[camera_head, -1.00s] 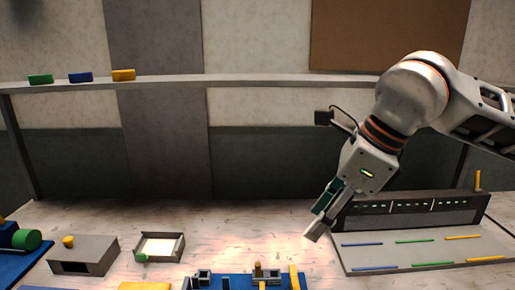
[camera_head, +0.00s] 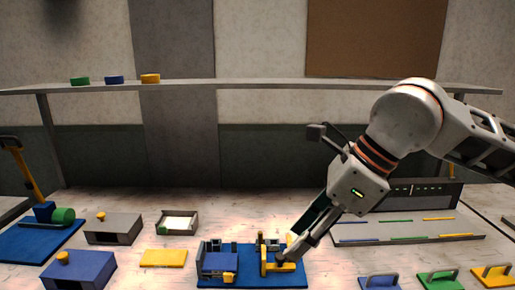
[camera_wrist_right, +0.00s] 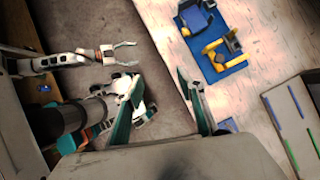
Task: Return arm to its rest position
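My right gripper (camera_head: 291,254) hangs from the arm at the right of the head view, fingers pointing down and left. It overlaps the blue fixture board (camera_head: 245,279) in that picture. In the right wrist view its two fingers (camera_wrist_right: 160,88) are spread with nothing between them. They appear over the grey floor (camera_wrist_right: 155,40) beside the table edge, with the board (camera_wrist_right: 232,68) off to the upper right. My left gripper (camera_wrist_right: 121,50) shows in the right wrist view, its two fingers apart and empty. It is not in the head view.
Grey boxes and trays stand on the table's left side (camera_head: 113,228). A slotted rack with coloured strips (camera_head: 407,228) is at the right. Handled blue, green and yellow blocks (camera_head: 437,281) sit front right. A shelf (camera_head: 250,86) crosses the back.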

